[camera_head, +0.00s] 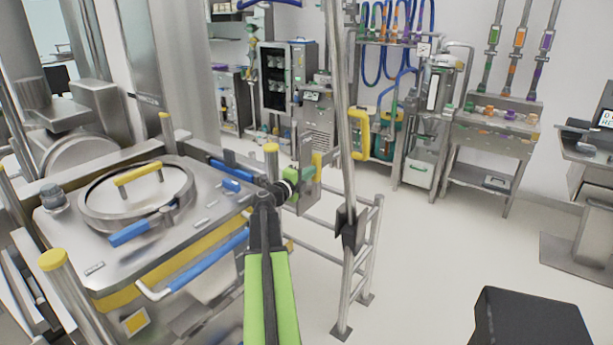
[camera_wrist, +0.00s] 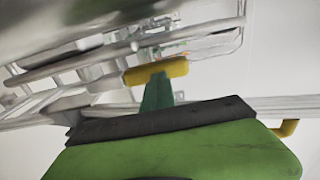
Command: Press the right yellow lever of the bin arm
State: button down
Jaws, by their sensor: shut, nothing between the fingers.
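My gripper (camera_head: 304,172) is at the end of my green and black arm, at the middle of the head view, beside a steel pole of the bin arm. A small yellow part (camera_head: 317,165) shows right at the gripper, partly hidden by it. In the wrist view my shut green gripper (camera_wrist: 157,85) points up at a short yellow lever (camera_wrist: 156,71) and overlaps its lower edge. I cannot tell whether they touch. A second yellow bent piece (camera_wrist: 286,128) shows at the right edge, partly behind my gripper body.
A steel vessel lid (camera_head: 110,205) with yellow and blue handles is at the left. A steel frame (camera_head: 365,250) stands close right of my arm. Shelves and a steel bench (camera_head: 495,125) stand at the back. The floor at right is mostly clear.

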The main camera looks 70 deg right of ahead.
jog(key=shift+s+d+r, duration=0.15)
jog(key=shift+d+r, duration=0.1)
jog(key=shift+d, duration=0.5)
jog(key=shift+a+p, duration=0.1)
jog(key=shift+p, duration=0.2)
jog(key=r+p+v, duration=0.1)
jog(key=v, duration=1.2)
jog(key=shift+a+r+p, duration=0.3)
jog(key=shift+a+r, duration=0.05)
